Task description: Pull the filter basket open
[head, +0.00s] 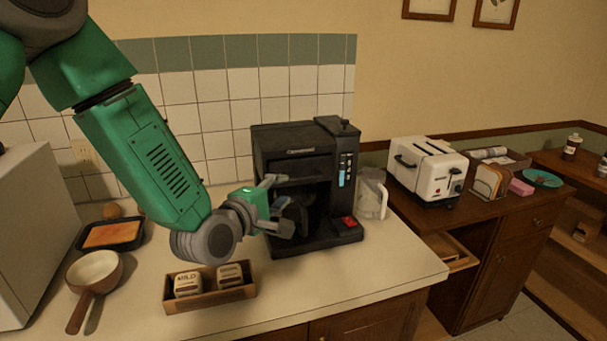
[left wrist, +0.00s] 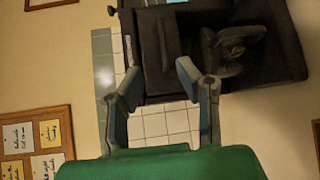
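The black coffee maker (head: 338,222) stands on the counter against the tiled wall. A dark carafe with a handle sits lower in the machine, partly behind my fingers. My left gripper (head: 281,205) is open and empty in front of the machine's left side. In the left wrist view my fingers (left wrist: 160,82) are spread, with the coffee maker (left wrist: 275,60) beyond and to the right. Contact cannot be told. My right gripper is not in view.
A wooden box (head: 238,294) with two labelled containers sits below my left gripper. A saucepan (head: 95,270) and a baking tray (head: 110,235) are at left. A glass jug (head: 371,195) stands right of the machine, with a white toaster (head: 425,172) beyond. The front right counter is clear.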

